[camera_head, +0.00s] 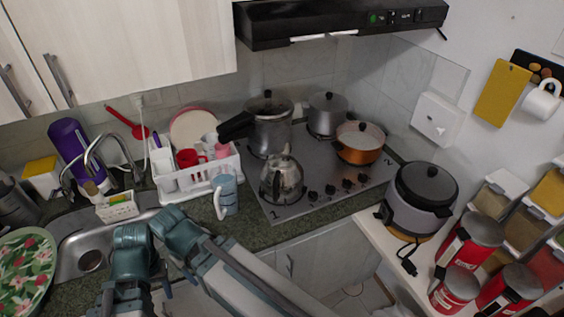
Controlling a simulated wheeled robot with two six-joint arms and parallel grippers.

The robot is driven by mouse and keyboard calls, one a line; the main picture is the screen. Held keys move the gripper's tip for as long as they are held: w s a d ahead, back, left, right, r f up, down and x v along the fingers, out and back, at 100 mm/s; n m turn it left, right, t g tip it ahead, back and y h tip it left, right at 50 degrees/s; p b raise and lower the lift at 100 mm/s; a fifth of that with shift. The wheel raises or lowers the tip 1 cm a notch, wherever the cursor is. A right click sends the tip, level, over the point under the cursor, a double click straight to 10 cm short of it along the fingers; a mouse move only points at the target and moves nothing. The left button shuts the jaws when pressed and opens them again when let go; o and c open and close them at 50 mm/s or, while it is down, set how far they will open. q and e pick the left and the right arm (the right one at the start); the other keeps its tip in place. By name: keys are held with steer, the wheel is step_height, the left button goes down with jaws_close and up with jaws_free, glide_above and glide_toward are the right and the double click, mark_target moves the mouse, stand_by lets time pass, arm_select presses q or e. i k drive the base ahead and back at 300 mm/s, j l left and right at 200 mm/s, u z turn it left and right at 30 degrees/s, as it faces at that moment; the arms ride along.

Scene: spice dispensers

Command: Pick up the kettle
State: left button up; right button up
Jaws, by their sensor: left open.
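The kettle (282,179) is silver and shiny, with a dark handle and a dark knob on its lid. It stands upright on the near left part of the steel cooktop (290,211). My left gripper (122,300) is at the bottom left, beyond the teal wrist joints, and is open. It is in front of the sink, well to the left of the kettle and apart from it. Its fingertips are cut off or hard to make out at the lower edge. My right gripper is not in view.
A blue-grey mug (226,194) stands just left of the kettle, by the white dish rack (196,180). A tall pot (271,128), a smaller pot (327,114) and an orange pan (360,142) are behind. A rice cooker (421,197) is at right. A range hood (340,22) hangs above.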

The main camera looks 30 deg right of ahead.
mark_target(282, 177)
steer(key=z, duration=1.15)
